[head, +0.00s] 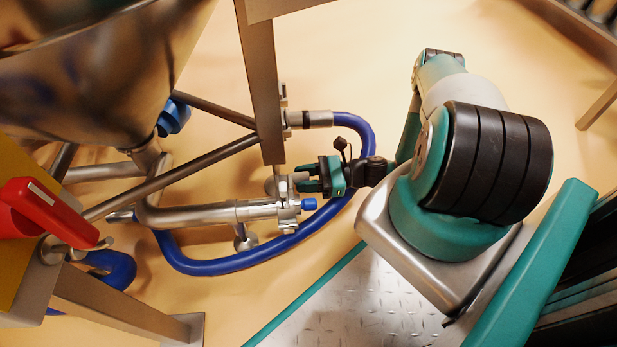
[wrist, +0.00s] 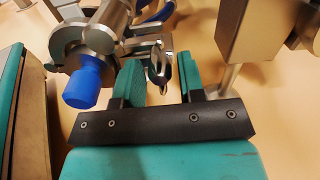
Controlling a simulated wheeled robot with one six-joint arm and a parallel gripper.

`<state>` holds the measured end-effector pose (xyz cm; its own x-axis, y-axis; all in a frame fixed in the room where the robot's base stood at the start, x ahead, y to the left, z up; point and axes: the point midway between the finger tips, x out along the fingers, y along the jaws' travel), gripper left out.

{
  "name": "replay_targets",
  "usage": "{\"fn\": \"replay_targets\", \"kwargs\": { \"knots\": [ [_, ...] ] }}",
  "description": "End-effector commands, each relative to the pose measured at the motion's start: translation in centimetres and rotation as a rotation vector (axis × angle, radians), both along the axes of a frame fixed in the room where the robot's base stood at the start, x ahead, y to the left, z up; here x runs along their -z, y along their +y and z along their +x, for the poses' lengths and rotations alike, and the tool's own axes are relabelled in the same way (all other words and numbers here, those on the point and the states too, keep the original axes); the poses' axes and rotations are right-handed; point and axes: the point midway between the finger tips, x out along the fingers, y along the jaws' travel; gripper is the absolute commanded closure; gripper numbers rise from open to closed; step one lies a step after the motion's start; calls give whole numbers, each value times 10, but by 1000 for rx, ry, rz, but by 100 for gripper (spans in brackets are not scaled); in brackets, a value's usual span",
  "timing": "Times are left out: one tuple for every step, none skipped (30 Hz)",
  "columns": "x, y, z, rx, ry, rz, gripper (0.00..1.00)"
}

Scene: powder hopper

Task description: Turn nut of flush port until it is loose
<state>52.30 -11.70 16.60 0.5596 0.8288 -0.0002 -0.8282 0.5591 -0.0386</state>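The flush port (head: 235,212) is a steel pipe end with a clamp ring (head: 288,212) and a blue cap (head: 308,204). In the wrist view the blue cap (wrist: 85,86) is left of my fingers. The clamp's nut (wrist: 160,68) is a shiny metal piece showing between my fingertips. In the head view the nut is mostly hidden by my gripper (head: 303,181), which is at the clamp from the right. In the wrist view my gripper (wrist: 160,76) is open, one green-padded finger on each side of the nut. I cannot tell whether either finger touches it.
A blue hose (head: 225,267) loops below and right of the port to an upper pipe fitting (head: 308,119). A steel frame post (head: 262,85) stands above the port. A red handle (head: 45,210) is at the left, below the hopper (head: 95,75).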

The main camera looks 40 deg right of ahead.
Motion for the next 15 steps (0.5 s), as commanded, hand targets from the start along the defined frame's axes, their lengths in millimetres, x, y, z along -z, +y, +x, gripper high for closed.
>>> {"fn": "replay_targets", "kwargs": {
  "knots": [
    [0, 0, 0, 0, 0, 0, 64],
    [0, 0, 0, 0, 0, 0, 64],
    [0, 0, 0, 0, 0, 0, 64],
    [0, 0, 0, 0, 0, 0, 68],
    [0, 0, 0, 0, 0, 0, 75],
    [0, 0, 0, 0, 0, 0, 84],
    [0, 0, 0, 0, 0, 0, 91],
    [0, 0, 0, 0, 0, 0, 98],
    [0, 0, 0, 0, 0, 0, 100],
    [0, 0, 0, 0, 0, 0, 100],
    [0, 0, 0, 0, -2, -2, 100],
    [-1, 0, 0, 0, -16, -11, 100],
    [-1, -1, 0, 0, -33, -22, 99],
    [-2, 0, 0, 0, -60, -40, 99],
    [-3, 0, -1, 0, -108, -73, 99]
  ]
}}
